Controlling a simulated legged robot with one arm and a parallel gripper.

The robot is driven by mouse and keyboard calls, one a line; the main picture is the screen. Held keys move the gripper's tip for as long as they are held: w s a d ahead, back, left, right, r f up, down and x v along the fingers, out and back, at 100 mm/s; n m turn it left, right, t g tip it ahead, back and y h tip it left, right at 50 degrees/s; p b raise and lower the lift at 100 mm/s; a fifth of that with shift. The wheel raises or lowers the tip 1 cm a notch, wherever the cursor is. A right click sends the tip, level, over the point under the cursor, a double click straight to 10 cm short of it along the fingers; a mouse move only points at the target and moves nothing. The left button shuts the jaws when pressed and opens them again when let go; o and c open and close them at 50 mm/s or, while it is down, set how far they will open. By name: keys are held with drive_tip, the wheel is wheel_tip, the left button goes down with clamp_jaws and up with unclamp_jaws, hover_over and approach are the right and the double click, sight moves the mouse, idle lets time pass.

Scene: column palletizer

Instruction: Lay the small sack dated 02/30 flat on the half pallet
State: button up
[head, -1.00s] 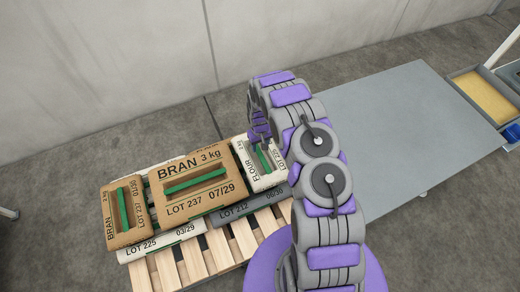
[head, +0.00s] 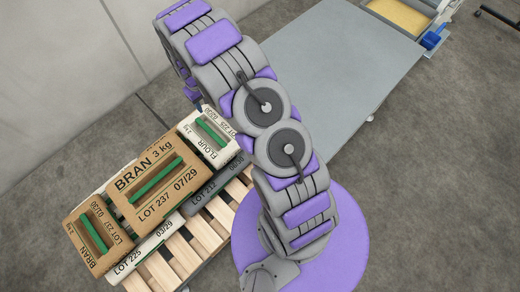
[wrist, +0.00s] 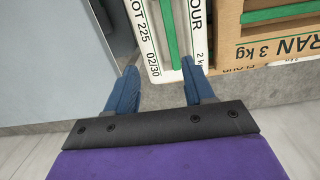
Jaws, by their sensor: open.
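The small white flour sack (head: 207,137), printed LOT 225 02/30 with a green strip across its opening, lies at the right end of the stack. In the wrist view the sack (wrist: 148,32) lies just beyond my open gripper (wrist: 160,76), roughly in line with the gap between the blue fingers. Nothing is held. In the head view my arm mostly hides the gripper, at the sack's far end. The slatted wooden pallet (head: 202,234) shows under the stack.
A large bran sack (head: 158,187) lies beside the flour sack, with a small bran sack (head: 97,235) farther left. Lower sacks marked 03/29 (head: 146,250) and LOT 212 (head: 203,195) lie beneath. A grey table (head: 335,55) stands right, bare on top.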

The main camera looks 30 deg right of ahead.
drive_tip(key=s+r+m, duration=0.1)
drive_tip(key=s+r, duration=0.7)
drive_tip(key=r, duration=0.3)
drive_tip(key=s+r+m, duration=0.1)
drive_tip(key=s+r, duration=0.7)
drive_tip(key=r, duration=0.4)
drive_tip(key=s+a+r, duration=0.1)
drive_tip(key=s+r, duration=0.2)
drive_tip(key=s, duration=0.9)
drive_tip(key=s+a+r+g, duration=0.1)
drive_tip(key=s+r, duration=0.3)
drive_tip(key=s, duration=0.8)
drive_tip(key=shift+s+r, duration=0.15)
drive_tip(key=shift+r, duration=0.15)
